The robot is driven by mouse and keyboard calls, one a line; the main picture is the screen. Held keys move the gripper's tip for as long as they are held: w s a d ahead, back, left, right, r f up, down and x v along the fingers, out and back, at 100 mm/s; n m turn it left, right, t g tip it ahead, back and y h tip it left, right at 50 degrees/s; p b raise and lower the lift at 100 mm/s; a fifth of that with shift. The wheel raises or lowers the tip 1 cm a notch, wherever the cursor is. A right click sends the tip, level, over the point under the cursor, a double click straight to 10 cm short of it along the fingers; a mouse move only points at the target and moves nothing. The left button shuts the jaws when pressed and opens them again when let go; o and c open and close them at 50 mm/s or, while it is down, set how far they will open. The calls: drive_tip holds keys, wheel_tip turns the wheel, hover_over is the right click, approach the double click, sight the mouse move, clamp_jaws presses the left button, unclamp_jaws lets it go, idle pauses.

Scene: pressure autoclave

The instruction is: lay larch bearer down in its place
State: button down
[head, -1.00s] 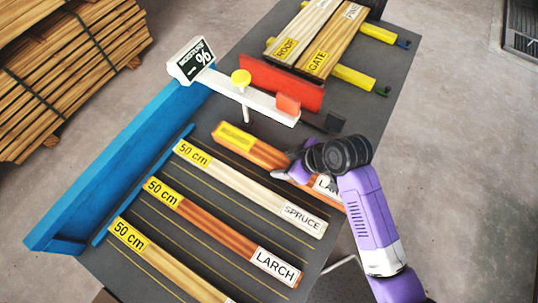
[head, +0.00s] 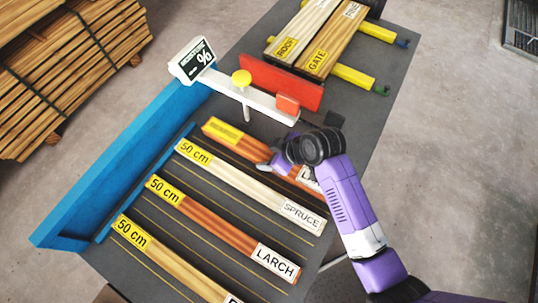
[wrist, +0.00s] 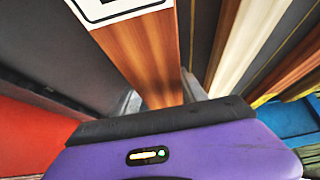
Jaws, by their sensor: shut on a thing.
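My gripper (head: 277,164) is shut on the held larch bearer (head: 250,150), a red-brown bar with a yellow label at its left end and a white label, partly hidden by my arm, at its right. The wrist view shows the held bar (wrist: 150,55) between my fingers. It is roughly parallel to the spruce bearer (head: 250,183), on its far side. Another larch bearer (head: 215,226) and a pale bearer (head: 175,268) lie nearer on the dark table (head: 110,265). I cannot tell whether the held bar touches the table.
A blue fence (head: 120,165) with a low blue strip runs along the left. A white gauge arm with a yellow knob (head: 241,78) and a red plate (head: 285,84) stand beyond the held bar. Two labelled boards (head: 310,40) rest on yellow bars at the back.

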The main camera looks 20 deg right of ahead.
drive_tip(key=c, duration=0.6)
unclamp_jaws()
drive_tip(key=shift+r, duration=0.2)
drive_tip(key=v, duration=1.2)
drive_tip(key=shift+f, duration=0.1)
